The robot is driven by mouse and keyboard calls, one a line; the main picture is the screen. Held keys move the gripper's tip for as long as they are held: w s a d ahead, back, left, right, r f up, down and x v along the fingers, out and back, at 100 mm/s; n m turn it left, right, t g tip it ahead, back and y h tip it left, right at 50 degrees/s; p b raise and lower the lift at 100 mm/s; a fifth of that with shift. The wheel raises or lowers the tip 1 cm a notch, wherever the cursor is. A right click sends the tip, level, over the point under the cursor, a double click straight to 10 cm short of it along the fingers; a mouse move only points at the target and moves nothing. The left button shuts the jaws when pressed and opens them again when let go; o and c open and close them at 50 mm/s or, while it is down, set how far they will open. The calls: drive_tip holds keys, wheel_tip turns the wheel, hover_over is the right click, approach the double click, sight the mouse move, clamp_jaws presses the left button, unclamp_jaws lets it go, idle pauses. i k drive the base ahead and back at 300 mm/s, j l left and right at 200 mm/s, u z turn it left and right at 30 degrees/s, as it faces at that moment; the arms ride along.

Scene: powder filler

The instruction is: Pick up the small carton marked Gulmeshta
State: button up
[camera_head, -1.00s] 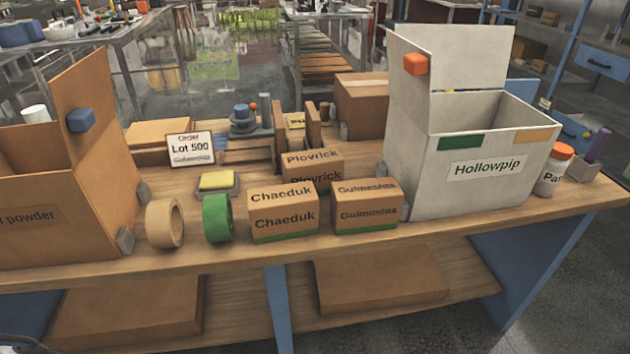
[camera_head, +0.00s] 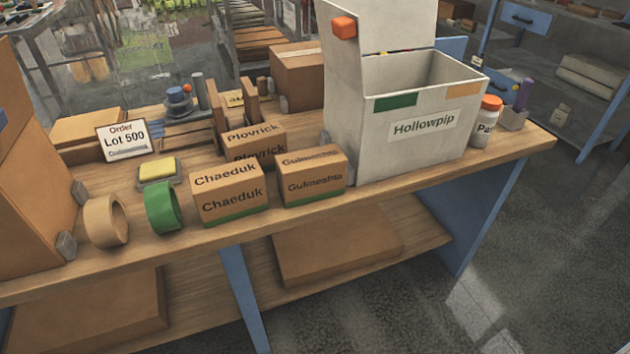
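The small carton marked Gulmeshta (camera_head: 312,177) stands upright on the wooden bench, near its front edge and right of centre. It is brown with a green band along its base, and its label shows on top and front. The Chaeduk carton (camera_head: 229,191) stands just to its left, and the Plovrick carton (camera_head: 254,144) is behind, partly hidden. The big white Hollowpip box (camera_head: 420,132) stands close on its right. My gripper is not in view.
A green tape roll (camera_head: 163,207) and a tan tape roll (camera_head: 105,221) stand left along the front of the bench (camera_head: 395,192). A large open brown box (camera_head: 30,185) is at far left. Floor right of the bench is clear.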

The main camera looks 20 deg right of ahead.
sight(313, 175)
drive_tip(key=j+z, duration=0.1)
drive_tip(key=z, duration=1.3)
drive_tip(key=j+z, duration=0.5)
drive_tip(key=z, duration=0.15)
drive_tip(key=k+j+z, duration=0.1)
drive_tip(key=j+z, duration=0.25)
drive_tip(key=k+j+z, duration=0.55)
drive_tip(key=j, duration=0.15)
drive_tip(key=k+j+z, duration=0.15)
drive_tip(key=k+j, duration=0.6)
drive_tip(key=j, duration=0.15)
